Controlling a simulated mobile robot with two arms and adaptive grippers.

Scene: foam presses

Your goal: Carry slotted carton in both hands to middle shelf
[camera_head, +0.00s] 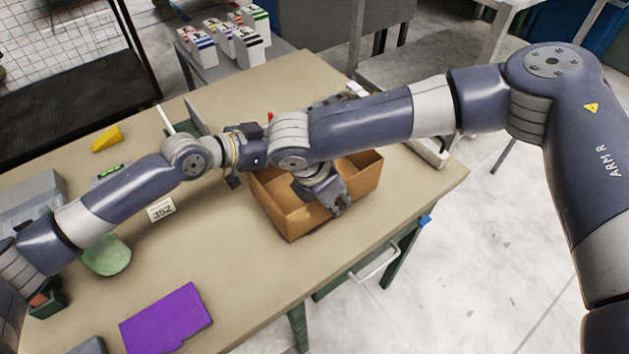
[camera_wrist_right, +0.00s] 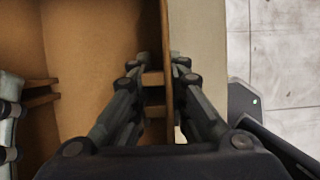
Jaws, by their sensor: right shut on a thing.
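The slotted carton (camera_head: 281,219) is an open brown box standing on the beige worktable. In the right wrist view its inside floor (camera_wrist_right: 95,60) looks bare where it shows. My right gripper (camera_head: 341,206) is shut on the carton's wall; in the right wrist view its fingers (camera_wrist_right: 158,68) straddle that wall near a slot. My left gripper (camera_head: 235,181) is at the carton's opposite, left side, largely covered by my arms in the head view. Part of it shows at the left edge of the right wrist view (camera_wrist_right: 9,115), beside a slotted wall; its grip is unclear.
On the worktable (camera_head: 235,260) lie a purple sheet (camera_head: 166,320), a green bowl (camera_head: 106,256), a yellow wedge (camera_head: 107,139) and a 352 label (camera_head: 161,210). White boxes (camera_head: 248,48) stand on a grey table behind. Open floor (camera_head: 500,250) lies to the right.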

